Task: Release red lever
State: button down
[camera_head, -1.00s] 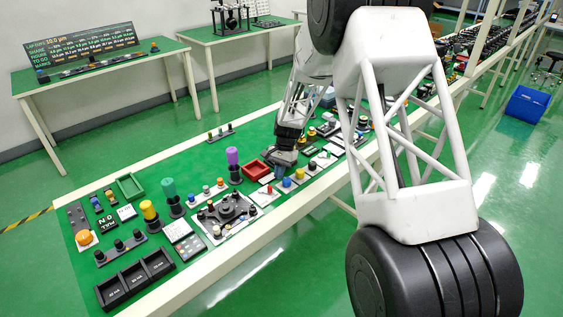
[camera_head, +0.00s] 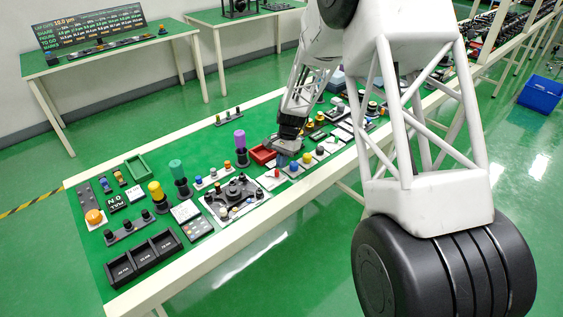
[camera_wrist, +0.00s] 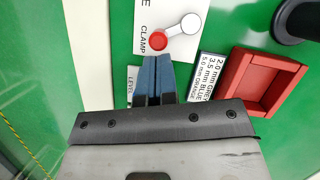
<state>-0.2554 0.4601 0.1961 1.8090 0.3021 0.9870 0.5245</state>
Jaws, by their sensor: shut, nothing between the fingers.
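The red lever knob (camera_wrist: 158,41) sits on a white panel (camera_wrist: 150,12) marked CLAMP in the wrist view. A light grey arm runs from it up and right to a round white end (camera_wrist: 190,23). My gripper (camera_wrist: 156,58) is shut, its blue fingertips side by side just below the red knob in the picture. The tips reach the knob's lower edge in view; I cannot tell whether they touch it. In the head view, my gripper (camera_head: 286,150) is low over the green bench, near the small red knob (camera_head: 277,173).
A red tray (camera_wrist: 290,65) and a label card (camera_wrist: 207,75) lie right of the fingers. A dark round base (camera_wrist: 298,18) stands at the upper right. In the head view, a purple-topped post (camera_head: 240,139) and several knobs crowd the bench (camera_head: 105,163).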

jog(key=shift+s+d+m+t+y, duration=0.1)
jog(key=shift+s+m+t+y, duration=0.35)
jog(key=shift+m, duration=0.85)
jog(key=shift+s+m, duration=0.3)
jog(key=shift+s+m+t+y, duration=0.35)
jog(key=shift+s+m, duration=0.2)
jog(key=shift+m, duration=0.65)
jog(key=shift+s+m, duration=0.1)
jog(key=shift+m, duration=0.2)
jog(key=shift+s+a+f+m+t+y, duration=0.15)
jog(key=shift+s+m+t, duration=0.2)
jog(key=shift+m, duration=0.4)
jog(key=shift+s+a+r+m+t+y, duration=0.15)
jog(key=shift+s+m+t, duration=0.15)
jog(key=shift+m, duration=0.5)
jog(key=shift+s+a+f+m+t+y, duration=0.15)
jog(key=shift+s+m+t, duration=0.15)
jog(key=shift+m, duration=0.45)
jog(key=shift+s+a, duration=0.15)
jog(key=shift+s, duration=0.05)
jog(key=shift+w, duration=0.1)
jog(key=shift+w+a, duration=0.25)
jog(key=shift+w, duration=0.4)
